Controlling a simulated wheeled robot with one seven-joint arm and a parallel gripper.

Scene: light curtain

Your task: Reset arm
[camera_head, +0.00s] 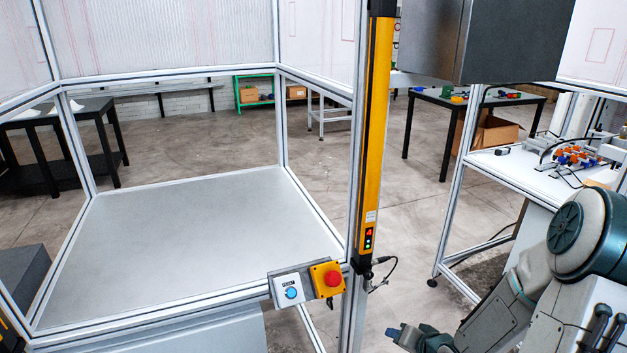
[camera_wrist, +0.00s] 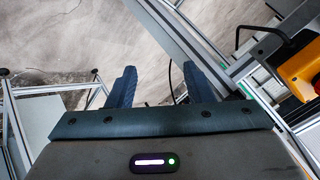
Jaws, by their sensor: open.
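My arm is at the lower right of the head view, folded low, with my gripper (camera_head: 398,337) at the bottom edge, to the right of the light curtain post. In the wrist view my gripper (camera_wrist: 160,85) shows two blue fingers spread apart with nothing between them; it is open and empty. The yellow light curtain post (camera_head: 375,140) stands upright at the corner of the framed cell. A red emergency stop on a yellow box (camera_head: 328,280) and a blue reset button (camera_head: 291,292) are mounted at its foot. The yellow box also shows at the right in the wrist view (camera_wrist: 300,66).
A cell with a bare grey surface (camera_head: 190,235) fills the left. A white workbench (camera_head: 535,178) with small parts stands at the right, near my arm. A dark table (camera_head: 450,105) stands behind. A cable (camera_head: 385,275) hangs beside the post. Concrete floor is open between post and workbench.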

